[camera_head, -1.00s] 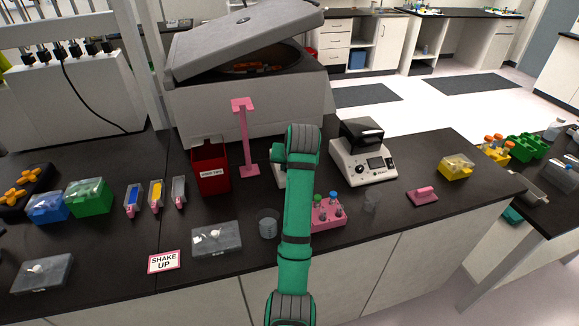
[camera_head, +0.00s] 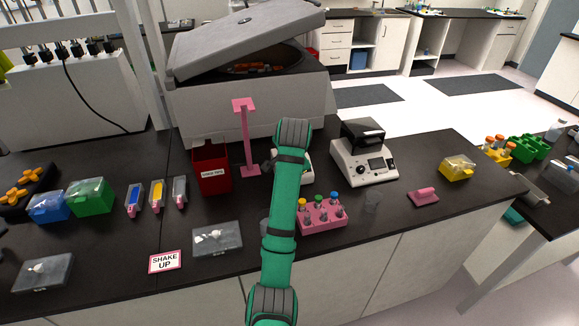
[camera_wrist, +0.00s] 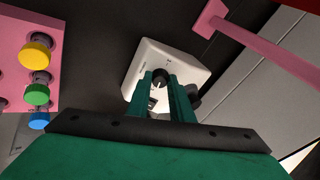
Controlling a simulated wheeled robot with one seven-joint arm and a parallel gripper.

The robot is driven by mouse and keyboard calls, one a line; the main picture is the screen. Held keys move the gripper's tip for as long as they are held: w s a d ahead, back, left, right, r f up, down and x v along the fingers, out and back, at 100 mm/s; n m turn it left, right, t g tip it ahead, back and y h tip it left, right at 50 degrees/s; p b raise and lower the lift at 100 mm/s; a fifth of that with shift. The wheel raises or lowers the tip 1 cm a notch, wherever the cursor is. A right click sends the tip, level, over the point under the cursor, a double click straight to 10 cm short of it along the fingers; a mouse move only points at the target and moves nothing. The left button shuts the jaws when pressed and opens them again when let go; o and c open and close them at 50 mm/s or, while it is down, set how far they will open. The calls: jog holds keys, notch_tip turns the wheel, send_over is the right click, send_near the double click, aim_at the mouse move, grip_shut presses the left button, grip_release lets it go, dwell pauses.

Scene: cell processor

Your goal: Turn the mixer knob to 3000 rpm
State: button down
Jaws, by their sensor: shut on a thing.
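The mixer is a small white box (camera_wrist: 183,58) in the wrist view, with a black knob (camera_wrist: 160,76) on its face. A second dark round part (camera_wrist: 193,96) of the mixer shows beside the right finger. I cannot read the speed setting or any knob marks.
A pink rack with capped tubes (camera_head: 323,219) stands close on the right of my arm. A pink stand (camera_head: 246,140) and a red bin (camera_head: 211,168) are on the left, with the large open centrifuge (camera_head: 250,100) behind. A white device with a screen (camera_head: 364,160) stands further right.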

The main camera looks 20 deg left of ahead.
jog(key=shift+a+m, duration=0.1)
jog(key=shift+m, duration=0.7)
jog(key=c, duration=1.6)
grip_release()
jog(key=shift+o, duration=0.2)
jog(key=v, duration=1)
jog(key=shift+s+r, duration=0.15)
jog(key=shift+r, duration=0.25)
